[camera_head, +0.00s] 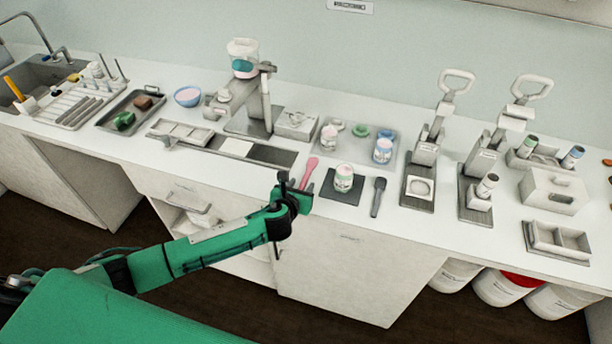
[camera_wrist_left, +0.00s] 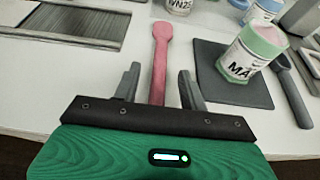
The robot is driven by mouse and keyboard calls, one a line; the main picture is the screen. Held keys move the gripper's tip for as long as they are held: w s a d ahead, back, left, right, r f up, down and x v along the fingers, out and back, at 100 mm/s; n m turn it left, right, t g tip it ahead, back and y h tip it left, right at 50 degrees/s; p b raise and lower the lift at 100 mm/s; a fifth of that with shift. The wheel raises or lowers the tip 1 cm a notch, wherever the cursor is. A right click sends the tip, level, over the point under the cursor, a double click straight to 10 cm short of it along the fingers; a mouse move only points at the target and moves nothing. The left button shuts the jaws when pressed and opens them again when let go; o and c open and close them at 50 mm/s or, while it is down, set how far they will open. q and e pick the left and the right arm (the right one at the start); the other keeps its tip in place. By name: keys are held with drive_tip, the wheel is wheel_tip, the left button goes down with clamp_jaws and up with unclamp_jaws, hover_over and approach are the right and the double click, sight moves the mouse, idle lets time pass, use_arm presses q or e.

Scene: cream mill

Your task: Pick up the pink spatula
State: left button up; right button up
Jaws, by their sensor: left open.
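The pink spatula (camera_head: 309,170) lies on the white counter near its front edge, left of a dark mat. In the left wrist view the pink spatula (camera_wrist_left: 160,62) points away from me, its near end between the two fingers. My left gripper (camera_head: 291,183) is at the counter's front edge, at the near end of the spatula. It also shows in the left wrist view (camera_wrist_left: 159,88), with its fingers open on either side of the spatula and apart from it. The near end of the spatula is hidden behind the gripper body. My right gripper is not in view.
A jar with a green lid band (camera_wrist_left: 246,52) stands on the dark mat (camera_head: 350,197), right of the spatula. A grey metal plate (camera_wrist_left: 85,40) lies to the left. Press stands (camera_head: 425,150) stand further right.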

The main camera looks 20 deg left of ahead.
use_arm(q)
drive_tip(key=shift+w+f, duration=0.2)
drive_tip(key=shift+w, duration=0.2)
clamp_jaws()
drive_tip(key=shift+r, duration=0.1)
